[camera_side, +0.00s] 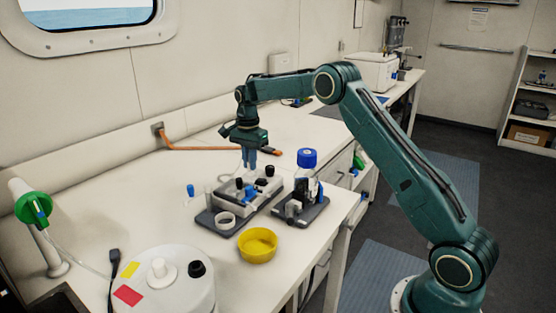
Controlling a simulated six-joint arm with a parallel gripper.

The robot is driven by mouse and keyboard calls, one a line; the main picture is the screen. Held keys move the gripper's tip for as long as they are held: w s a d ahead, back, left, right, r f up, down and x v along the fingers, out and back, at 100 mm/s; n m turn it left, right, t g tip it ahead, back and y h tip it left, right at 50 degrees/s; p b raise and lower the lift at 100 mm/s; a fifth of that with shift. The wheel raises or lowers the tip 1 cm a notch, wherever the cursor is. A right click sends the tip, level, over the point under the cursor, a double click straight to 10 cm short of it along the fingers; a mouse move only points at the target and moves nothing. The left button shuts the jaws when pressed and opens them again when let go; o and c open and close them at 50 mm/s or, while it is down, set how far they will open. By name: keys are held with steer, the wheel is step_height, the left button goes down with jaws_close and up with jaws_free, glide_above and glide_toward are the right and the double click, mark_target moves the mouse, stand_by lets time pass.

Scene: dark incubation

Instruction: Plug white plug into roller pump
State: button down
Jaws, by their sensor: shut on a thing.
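My gripper (250,166) points down over the middle of the bench, its fingers closed together. What they hold is small and mostly hidden; a pale bit at the fingers fits the white plug, but its shape cannot be made out. Directly below is a light grey unit (232,201) on a dark base, with black knobs and a blue part on top. It may be the roller pump, but I cannot tell for sure. The fingertips are close above its back part; whether anything touches is unclear.
A yellow dish (257,245) sits in front, near the bench edge. A white round vessel (158,284) is at front left. An orange cable (200,149) runs behind. The left bench is mostly clear.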

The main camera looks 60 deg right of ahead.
steer(key=c, duration=1.4)
jaws_free()
steer(key=shift+o, duration=0.2)
steer(key=shift+r, duration=0.15)
step_height(320, 180, up, 14)
steer(key=shift+f, duration=0.25)
